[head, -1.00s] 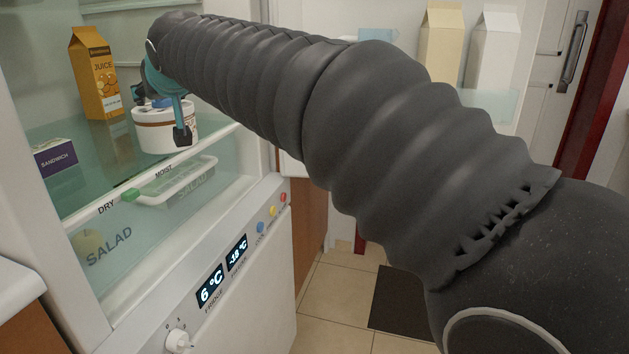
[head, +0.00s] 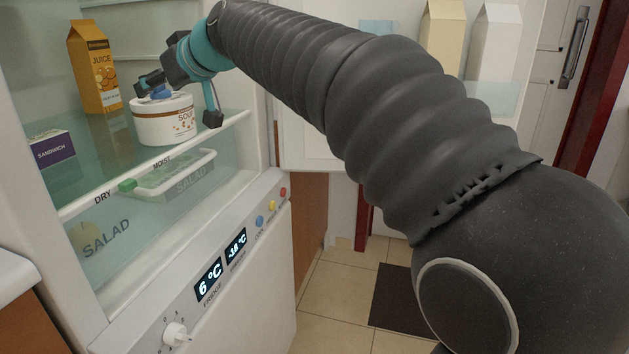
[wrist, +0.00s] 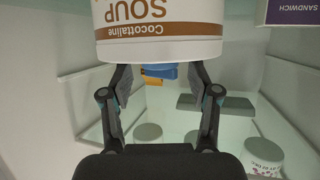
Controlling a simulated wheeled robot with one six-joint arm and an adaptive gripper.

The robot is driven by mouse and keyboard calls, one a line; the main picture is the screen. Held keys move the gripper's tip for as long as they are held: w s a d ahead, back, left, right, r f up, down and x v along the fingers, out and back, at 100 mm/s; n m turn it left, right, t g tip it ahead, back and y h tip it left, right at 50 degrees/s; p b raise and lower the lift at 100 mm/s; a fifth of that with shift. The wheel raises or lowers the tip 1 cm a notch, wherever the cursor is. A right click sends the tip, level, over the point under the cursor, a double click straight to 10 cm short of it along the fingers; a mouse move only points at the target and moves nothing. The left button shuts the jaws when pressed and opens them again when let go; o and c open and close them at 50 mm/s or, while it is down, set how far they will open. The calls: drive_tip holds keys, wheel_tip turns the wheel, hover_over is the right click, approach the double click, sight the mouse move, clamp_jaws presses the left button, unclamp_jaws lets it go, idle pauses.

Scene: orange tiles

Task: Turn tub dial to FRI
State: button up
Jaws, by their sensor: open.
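The tub (head: 165,122) is a white and brown round soup tub standing on the fridge's glass shelf. A blue part, seemingly the dial, (head: 160,95) sits on its top; no day marks are readable. My gripper (head: 148,88) is at the tub's top, beside the blue part. In the wrist view, the tub (wrist: 160,28) appears upside down at the top. There my gripper's two fingers (wrist: 160,76) are apart, with the blue part (wrist: 155,70) between them. Whether they touch it I cannot tell; the tub partly hides the fingertips.
A juice carton (head: 93,68) stands behind left of the tub, and a purple sandwich box (head: 48,150) at front left. The shelf's white front edge (head: 110,188) runs below the tub. Cartons (head: 495,40) stand in the door at right.

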drive_tip(key=n+g+y, duration=0.1)
drive_tip(key=n+g, duration=0.2)
drive_tip(key=shift+w+d+y, duration=0.1)
drive_tip(key=shift+w+y, duration=0.1)
drive_tip(key=shift+y, duration=0.2)
drive_tip(key=b+v, duration=0.1)
drive_tip(key=v, duration=1.3)
drive_tip(key=s+d+f+m+h+p, duration=0.1)
drive_tip(key=s+d+f+m+h, duration=0.2)
drive_tip(key=f, duration=0.5)
drive_tip(key=s+d+f+m+h+p, duration=0.1)
drive_tip(key=s+d+f+m+h, duration=0.3)
drive_tip(key=s+d+f, duration=0.3)
drive_tip(key=d+f+m, duration=0.1)
drive_tip(key=d+f, duration=0.1)
drive_tip(key=d, duration=0.1)
drive_tip(key=shift+s+t, duration=0.3)
drive_tip(key=shift+t, duration=0.1)
drive_tip(key=shift+d, duration=0.1)
